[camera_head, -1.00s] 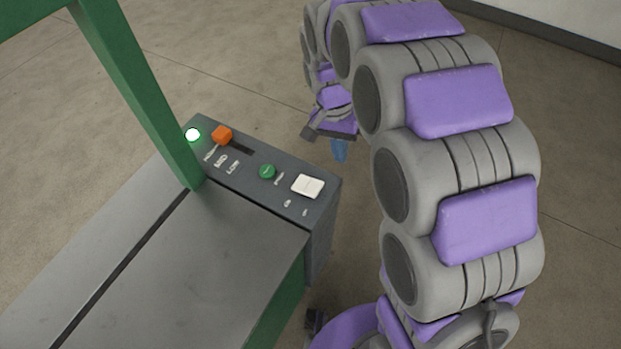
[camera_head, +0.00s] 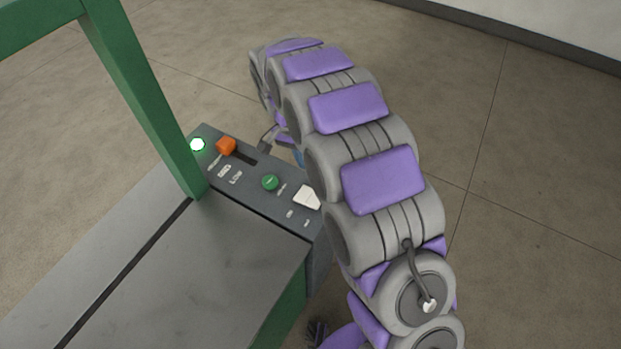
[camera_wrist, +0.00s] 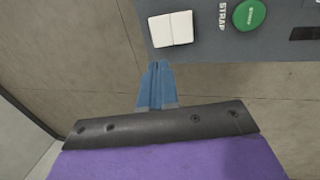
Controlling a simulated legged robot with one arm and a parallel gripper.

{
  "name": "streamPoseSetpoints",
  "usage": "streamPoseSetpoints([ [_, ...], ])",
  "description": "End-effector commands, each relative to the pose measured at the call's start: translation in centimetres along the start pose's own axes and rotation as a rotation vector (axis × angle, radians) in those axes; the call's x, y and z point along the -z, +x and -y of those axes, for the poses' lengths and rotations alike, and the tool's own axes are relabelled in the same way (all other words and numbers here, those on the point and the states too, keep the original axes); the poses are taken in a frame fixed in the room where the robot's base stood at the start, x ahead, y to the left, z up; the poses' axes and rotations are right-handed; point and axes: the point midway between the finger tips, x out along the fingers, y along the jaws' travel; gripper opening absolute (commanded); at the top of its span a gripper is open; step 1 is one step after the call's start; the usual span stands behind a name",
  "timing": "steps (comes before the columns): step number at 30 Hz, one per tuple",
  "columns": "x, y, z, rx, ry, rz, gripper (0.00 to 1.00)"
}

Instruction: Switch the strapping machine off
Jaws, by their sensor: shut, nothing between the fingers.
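The strapping machine (camera_head: 190,285) has a dark control panel at its right end. On the panel are a lit round lamp (camera_head: 197,145), an orange slider knob (camera_head: 226,145), a green button (camera_head: 270,182) and a white rocker switch (camera_head: 306,197). My arm partly covers the panel's right edge in the head view. In the wrist view the white rocker (camera_wrist: 171,29) and the green button (camera_wrist: 249,15) are near the top. My gripper (camera_wrist: 156,66), with blue fingers, is shut and empty. Its tips appear just below the rocker at the panel's edge; I cannot tell their height above it.
A green frame post (camera_head: 150,100) rises beside the lamp and crosses over the machine. The flat grey machine top lies left of the panel. Open floor (camera_head: 530,200) lies to the right, with a wall behind.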

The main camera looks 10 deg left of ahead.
Motion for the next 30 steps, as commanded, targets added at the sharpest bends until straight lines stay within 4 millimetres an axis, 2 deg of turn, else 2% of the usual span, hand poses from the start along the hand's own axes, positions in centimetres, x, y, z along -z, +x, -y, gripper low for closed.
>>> streamPoseSetpoints([
  [18,-0.1,11.0,-0.1,0.0,-0.002,0.003,0.0],
  [24,-0.1,13.1,-0.1,-0.003,-0.002,0.003,0.0],
  [30,-0.1,13.6,0.0,-0.003,-0.001,0.002,0.0],
])
